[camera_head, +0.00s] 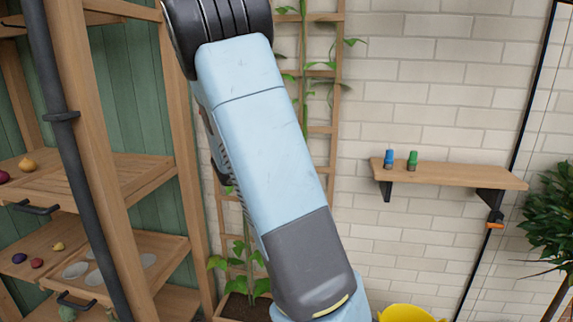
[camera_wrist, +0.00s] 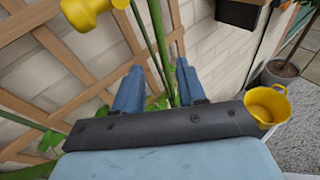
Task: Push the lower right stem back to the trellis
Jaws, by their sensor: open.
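The wooden trellis stands against the brick wall in the head view (camera_head: 331,90), and its lattice fills the left of the wrist view (camera_wrist: 70,62). Green stems with leaves climb it (camera_head: 303,60). In the wrist view, a thick green stem (camera_wrist: 158,38) runs down between the two blue fingers of my gripper (camera_wrist: 158,68), with a thinner one just left of it. The fingers are apart and do not grip the stem. I cannot tell whether either finger touches it. In the head view my arm hides my gripper and the middle of the plant.
A yellow bucket (camera_wrist: 266,104) stands on the right, beside a potted plant (camera_wrist: 282,72). A yellow knob-like object (camera_wrist: 86,14) is close to the camera at upper left. A wall shelf (camera_head: 450,174) holds blue and green items. Wooden shelving (camera_head: 185,160) stands on the left.

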